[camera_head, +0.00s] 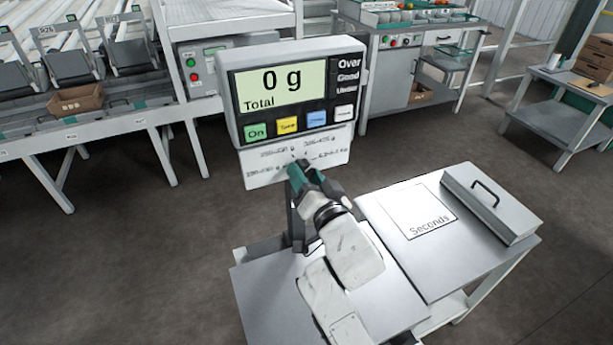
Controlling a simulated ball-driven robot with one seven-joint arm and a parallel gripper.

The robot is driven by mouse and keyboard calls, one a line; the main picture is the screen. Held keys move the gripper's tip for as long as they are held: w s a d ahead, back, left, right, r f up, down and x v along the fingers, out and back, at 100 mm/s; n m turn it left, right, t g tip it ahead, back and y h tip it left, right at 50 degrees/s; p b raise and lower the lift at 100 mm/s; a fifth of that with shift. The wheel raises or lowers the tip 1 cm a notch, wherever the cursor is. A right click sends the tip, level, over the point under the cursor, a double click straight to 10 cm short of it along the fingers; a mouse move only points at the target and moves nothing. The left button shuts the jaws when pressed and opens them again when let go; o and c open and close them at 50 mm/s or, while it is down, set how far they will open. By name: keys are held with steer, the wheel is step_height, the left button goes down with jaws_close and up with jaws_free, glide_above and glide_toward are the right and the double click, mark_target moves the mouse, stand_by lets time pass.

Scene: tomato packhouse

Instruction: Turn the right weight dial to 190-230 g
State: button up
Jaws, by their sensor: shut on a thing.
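The scale's display unit (290,95) stands on a post and reads "0 g" with "Total" under it. Below it hangs a pale plate (262,176) with small printed weight labels around its middle; the labels are too small to read surely. My gripper (299,165) reaches up to the middle of this plate and is shut on the weight dial there. The dial itself is almost wholly hidden by the fingers, so its pointer and setting cannot be read.
Below are a bare metal table part and a bench (470,262) with a sheet marked "Seconds" (418,211) and a handled metal lid (492,210). Behind stand a conveyor line with a brown carton (76,100) and a grey cabinet (385,75). The floor between is clear.

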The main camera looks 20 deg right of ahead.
steer(key=n+p, duration=0.6)
steer(key=n, duration=1.8)
steer(key=shift+f, duration=0.15)
steer(key=shift+n, duration=0.3)
steer(key=o, duration=1)
steer(key=shift+o, duration=0.2)
steer(key=shift+s, duration=0.15)
steer(key=s, duration=1)
steer(key=shift+s, duration=0.3)
steer(key=shift+d, duration=0.1)
